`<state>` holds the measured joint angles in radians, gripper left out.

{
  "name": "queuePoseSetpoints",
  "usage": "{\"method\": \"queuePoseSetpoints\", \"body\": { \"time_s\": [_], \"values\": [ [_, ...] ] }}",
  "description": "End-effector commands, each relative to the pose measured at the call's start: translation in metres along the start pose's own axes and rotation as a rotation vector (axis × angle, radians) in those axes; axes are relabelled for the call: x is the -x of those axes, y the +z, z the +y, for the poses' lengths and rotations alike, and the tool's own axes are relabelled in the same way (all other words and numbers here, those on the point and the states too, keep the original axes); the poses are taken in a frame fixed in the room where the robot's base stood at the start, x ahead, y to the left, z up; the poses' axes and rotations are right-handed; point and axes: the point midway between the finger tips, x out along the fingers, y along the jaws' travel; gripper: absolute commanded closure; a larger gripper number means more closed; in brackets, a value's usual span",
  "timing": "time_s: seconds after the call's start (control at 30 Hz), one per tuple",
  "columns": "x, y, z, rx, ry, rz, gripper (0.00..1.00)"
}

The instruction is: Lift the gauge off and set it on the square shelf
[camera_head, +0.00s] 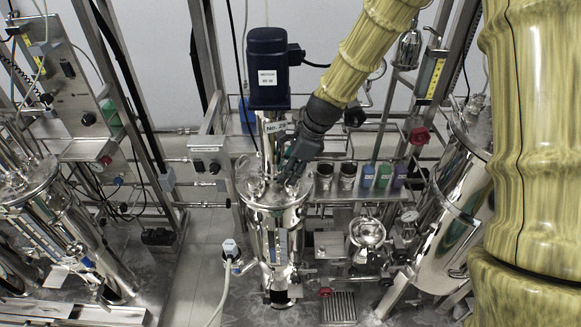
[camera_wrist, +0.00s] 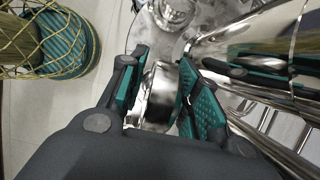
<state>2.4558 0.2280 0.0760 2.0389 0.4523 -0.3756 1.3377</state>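In the head view a small round white-faced gauge (camera_head: 409,215) sits among the pipework right of the central vessel. My gripper (camera_head: 292,172) is over that vessel's lid, pointing down, well left of this gauge. In the wrist view my gripper (camera_wrist: 162,92) has its teal pads apart. A shiny, dark-topped metal cylinder (camera_wrist: 158,95) shows between them; I cannot tell what it is or whether the pads touch it. A flat shelf (camera_head: 370,195) with bottles runs right of the vessel. I cannot tell which surface is the square shelf; a square grated plate (camera_head: 339,307) lies low in front.
The steel vessel (camera_head: 277,240) carries a dark blue motor (camera_head: 268,68) close behind my gripper. Blue, green and purple bottles (camera_head: 383,177) and two metal cups (camera_head: 347,177) stand on the flat shelf. A large tilted vessel (camera_head: 450,205) is at right; another skid (camera_head: 65,220) is at left.

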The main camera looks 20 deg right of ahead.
Motion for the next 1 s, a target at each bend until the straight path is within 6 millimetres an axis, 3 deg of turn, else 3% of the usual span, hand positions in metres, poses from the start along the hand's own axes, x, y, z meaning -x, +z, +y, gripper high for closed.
{"method": "queuePoseSetpoints", "body": {
  "time_s": [0.17, 0.33, 1.0],
  "values": [
    [-0.0001, -0.0001, -0.0001, 0.000, 0.000, 0.000, 0.70],
    [0.0000, -0.0001, -0.0001, 0.000, 0.000, 0.000, 1.00],
    [0.0085, 0.0034, -0.0002, -0.001, 0.000, 0.000, 1.00]
  ]
}}
